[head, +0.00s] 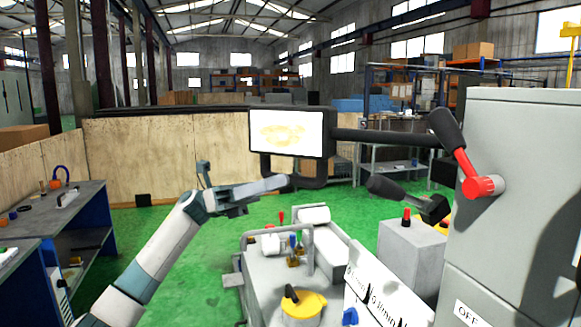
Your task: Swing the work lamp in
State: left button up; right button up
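The work lamp (318,146) is a dark rectangular head with a bright white panel facing me. It hangs at the centre of the head view on a dark horizontal arm (385,137) that runs off to the right. A dark U-shaped handle (308,183) sits under the lamp head. My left gripper (284,183) comes in from the left, its light grey fingers pointing right, with the tips by the lower left of that handle. I see the fingers from the side, so their opening and any contact with the handle are unclear. My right gripper is not in view.
The grinder table (262,268) with a yellow-and-black knob (303,304) lies below the lamp. A grey cabinet (520,190) with a red-hubbed lever (465,170) stands at right, near another black-gripped lever (384,188). A workbench (75,205) is at left. Green floor is open between.

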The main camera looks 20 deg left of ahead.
pick_arm(q)
jog(key=shift+p+x, duration=0.4)
jog(key=shift+x, duration=0.75)
grip_shut()
